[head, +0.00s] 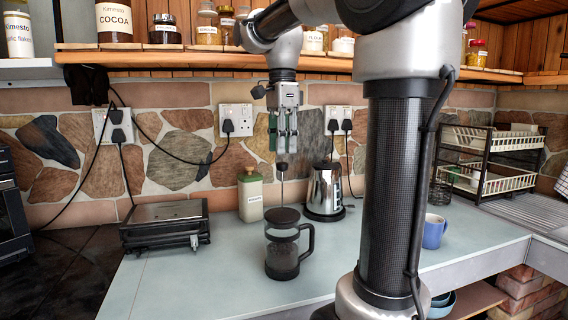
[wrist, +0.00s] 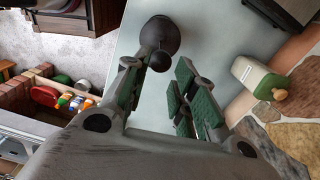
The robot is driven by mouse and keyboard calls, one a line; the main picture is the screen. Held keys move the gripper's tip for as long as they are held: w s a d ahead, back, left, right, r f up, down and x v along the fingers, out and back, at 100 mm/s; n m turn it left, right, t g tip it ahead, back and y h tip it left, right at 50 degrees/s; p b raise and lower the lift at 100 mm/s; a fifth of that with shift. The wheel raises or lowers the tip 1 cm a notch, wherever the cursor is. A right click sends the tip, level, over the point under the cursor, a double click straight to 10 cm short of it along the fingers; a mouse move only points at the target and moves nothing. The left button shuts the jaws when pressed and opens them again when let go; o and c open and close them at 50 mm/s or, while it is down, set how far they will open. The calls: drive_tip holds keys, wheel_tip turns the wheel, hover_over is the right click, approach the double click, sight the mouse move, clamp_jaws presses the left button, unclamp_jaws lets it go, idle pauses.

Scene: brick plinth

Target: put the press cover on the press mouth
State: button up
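The press (head: 282,262) is a glass jug with a dark base and black handle, standing on the pale counter. Its dark round cover (head: 284,216) is at the press mouth, with a thin upright rod and a small dark knob (head: 281,166) above it. I cannot tell whether the cover is fully seated. My gripper (head: 283,150) points down just above the knob, open and empty. In the wrist view, the knob (wrist: 160,61) shows near the gap between my spread fingertips (wrist: 157,70), with the cover (wrist: 161,34) below it; the jug is mostly hidden there.
A metal kettle (head: 325,190) and a green-and-cream canister (head: 250,195) stand close behind the press. A sandwich grill (head: 165,224) is to the left, a blue mug (head: 434,232) to the right. A wooden shelf (head: 210,57) with jars runs above; counter in front of the press is clear.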

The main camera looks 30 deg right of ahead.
drive_tip(key=shift+s+a+n, duration=0.1)
drive_tip(key=shift+s+n, duration=0.2)
drive_tip(key=shift+s, duration=0.1)
drive_tip(key=s+a+f+n+t, duration=0.3)
drive_tip(key=s+f+n, duration=1.1)
drive_tip(key=n, duration=0.5)
drive_tip(key=shift+s+f+t, duration=0.2)
drive_tip(key=shift+s+t, duration=0.5)
drive_tip(key=shift+s, duration=0.15)
